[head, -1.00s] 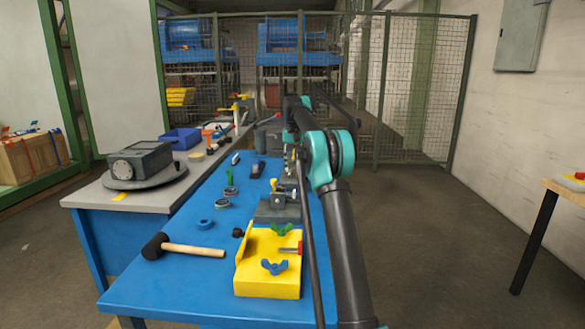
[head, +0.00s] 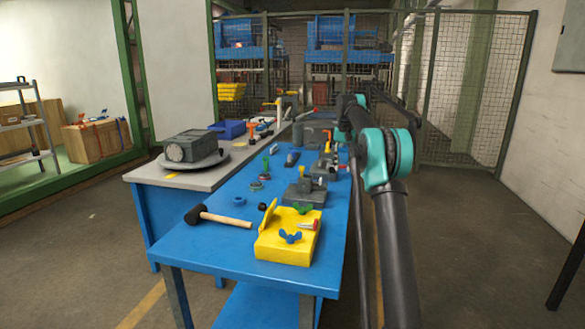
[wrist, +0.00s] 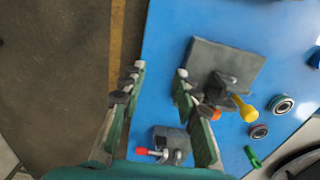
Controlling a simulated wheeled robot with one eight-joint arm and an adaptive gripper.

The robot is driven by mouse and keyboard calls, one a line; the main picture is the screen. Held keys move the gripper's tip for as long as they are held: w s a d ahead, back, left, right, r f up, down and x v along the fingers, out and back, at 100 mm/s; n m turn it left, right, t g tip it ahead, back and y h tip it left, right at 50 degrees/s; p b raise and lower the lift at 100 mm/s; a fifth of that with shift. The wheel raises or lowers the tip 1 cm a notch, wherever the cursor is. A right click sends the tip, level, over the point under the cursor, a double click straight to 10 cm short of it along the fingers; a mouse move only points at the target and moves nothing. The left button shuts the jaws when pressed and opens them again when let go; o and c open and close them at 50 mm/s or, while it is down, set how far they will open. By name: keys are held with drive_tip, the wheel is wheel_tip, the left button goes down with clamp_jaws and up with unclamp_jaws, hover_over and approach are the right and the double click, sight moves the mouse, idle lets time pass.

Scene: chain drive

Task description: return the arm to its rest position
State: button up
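My arm (head: 389,160) reaches forward along the right side of the blue table (head: 215,265) in the head view. My gripper is hidden behind the arm links there. In the wrist view my gripper (wrist: 160,74) is open, its two green fingers apart with nothing between them. It is above the blue table (wrist: 165,35), near the table edge. A grey block with a yellow knob (wrist: 228,70) is to the right of the fingers. A small grey fixture with a red-tipped handle (wrist: 170,142) lies below, between the fingers in the picture. I see no contact.
A yellow fixture (head: 285,247) and a black mallet (head: 205,216) are on the near part of the blue table. A grey bench (head: 145,175) with a grey device (head: 190,146) stands to the left. A mesh fence (head: 470,85) closes the back. Floor at right is open.

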drive_tip(key=s+f+n+t, duration=0.1)
drive_tip(key=s+f, duration=0.6)
drive_tip(key=s, duration=1)
drive_tip(key=s+a+f+n+t, duration=0.1)
drive_tip(key=s+f, duration=0.7)
drive_tip(key=s, duration=1)
drive_tip(key=s+a+f+t, duration=0.1)
drive_tip(key=s+f, duration=0.6)
drive_tip(key=s, duration=1)
drive_tip(key=shift+s+f+n+t, duration=0.25)
drive_tip(key=shift+f+n+t, duration=0.15)
drive_tip(key=shift+t, duration=0.2)
